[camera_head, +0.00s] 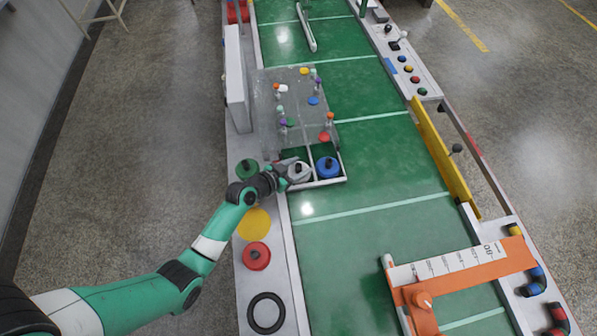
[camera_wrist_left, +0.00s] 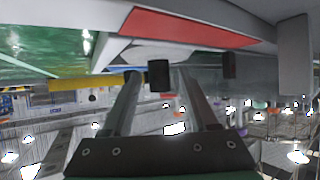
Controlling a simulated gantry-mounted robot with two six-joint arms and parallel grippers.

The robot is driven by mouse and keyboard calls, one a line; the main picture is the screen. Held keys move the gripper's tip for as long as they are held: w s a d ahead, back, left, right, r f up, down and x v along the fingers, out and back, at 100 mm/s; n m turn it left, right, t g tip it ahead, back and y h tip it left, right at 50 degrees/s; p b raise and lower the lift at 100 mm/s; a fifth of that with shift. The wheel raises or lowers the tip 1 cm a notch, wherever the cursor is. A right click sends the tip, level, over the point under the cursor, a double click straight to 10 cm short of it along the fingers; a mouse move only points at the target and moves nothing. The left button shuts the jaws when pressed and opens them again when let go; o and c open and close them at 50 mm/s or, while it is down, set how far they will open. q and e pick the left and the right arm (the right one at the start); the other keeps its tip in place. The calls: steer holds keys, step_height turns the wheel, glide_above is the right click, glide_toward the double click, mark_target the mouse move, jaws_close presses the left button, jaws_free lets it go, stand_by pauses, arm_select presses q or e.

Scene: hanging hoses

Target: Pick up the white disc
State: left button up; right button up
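The white disc (camera_head: 299,173), with a black knob on top, sits in a white-framed compartment at the near end of the grey board. My left gripper (camera_head: 283,172) reaches it from the left and partly covers it in the head view. In the left wrist view, the two fingers (camera_wrist_left: 157,88) are apart, with the black knob (camera_wrist_left: 160,75) between their tips and gaps showing on both sides. The pale disc (camera_wrist_left: 165,53) shows behind the knob. My right gripper is not in view.
A blue disc (camera_head: 327,168) sits close by on the right. A green disc (camera_head: 247,168), a yellow disc (camera_head: 254,223), a red disc (camera_head: 256,257) and a black ring (camera_head: 266,312) lie along the left ledge. Several coloured pegs stand on the board (camera_head: 270,95).

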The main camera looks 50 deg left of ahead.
mark_target(297, 168)
arm_select(q)
jaws_close()
steer(key=shift+r, duration=0.1)
steer(key=shift+r, duration=0.25)
steer(key=r+p, duration=0.1)
steer(key=r, duration=0.1)
steer(key=r+p, duration=0.2)
steer(key=shift+s+d, duration=0.1)
steer(key=shift+s, duration=0.3)
steer(key=d+p+v, duration=0.1)
steer(key=p+v, duration=0.1)
steer(key=v, duration=0.5)
steer(key=d+r+p+v, duration=0.1)
steer(key=d+p+v, duration=0.1)
steer(key=v, duration=0.6)
steer(key=shift+p, duration=0.5)
